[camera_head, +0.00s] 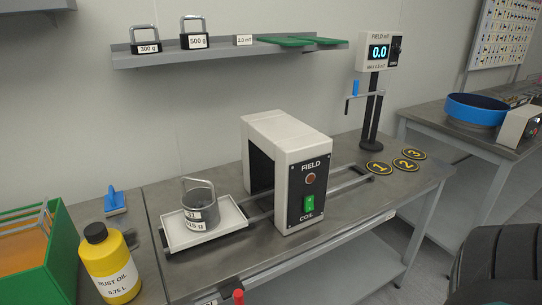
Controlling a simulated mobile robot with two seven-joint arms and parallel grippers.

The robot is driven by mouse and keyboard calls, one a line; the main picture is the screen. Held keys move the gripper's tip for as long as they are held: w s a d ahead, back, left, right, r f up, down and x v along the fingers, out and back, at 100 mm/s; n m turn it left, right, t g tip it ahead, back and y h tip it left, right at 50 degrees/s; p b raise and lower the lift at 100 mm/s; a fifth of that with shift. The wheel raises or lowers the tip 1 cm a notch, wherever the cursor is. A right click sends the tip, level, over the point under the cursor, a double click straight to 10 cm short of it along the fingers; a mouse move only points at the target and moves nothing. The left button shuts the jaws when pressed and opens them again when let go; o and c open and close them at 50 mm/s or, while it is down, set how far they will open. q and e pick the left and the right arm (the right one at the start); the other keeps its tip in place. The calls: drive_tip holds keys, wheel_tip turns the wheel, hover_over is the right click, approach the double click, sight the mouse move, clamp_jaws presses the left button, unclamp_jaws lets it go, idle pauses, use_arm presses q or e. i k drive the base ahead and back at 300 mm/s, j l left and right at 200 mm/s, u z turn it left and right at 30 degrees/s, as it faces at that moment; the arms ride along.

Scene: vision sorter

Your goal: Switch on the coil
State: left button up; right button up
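The coil (268,165) is a white, arch-shaped housing on the grey bench. Its dark front panel is marked FIELD and COIL. A round, dull red lamp (310,179) sits on the panel and looks unlit. Below it is a green rocker switch (308,204), facing me and unobstructed; which way it is pressed is too small to tell. The field meter (379,52) behind it on a stand shows 0.0. Neither of my grippers is in view.
A white tray (180,241) holding a grey canister (200,207) sits on the rail left of the coil. A yellow oil bottle (108,263) and green crate (62,240) stand at left. Numbered discs (379,168) lie right. A red knob (238,296) shows at the front edge.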

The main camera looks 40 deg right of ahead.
sight(309, 206)
drive_tip(key=z, duration=1.55)
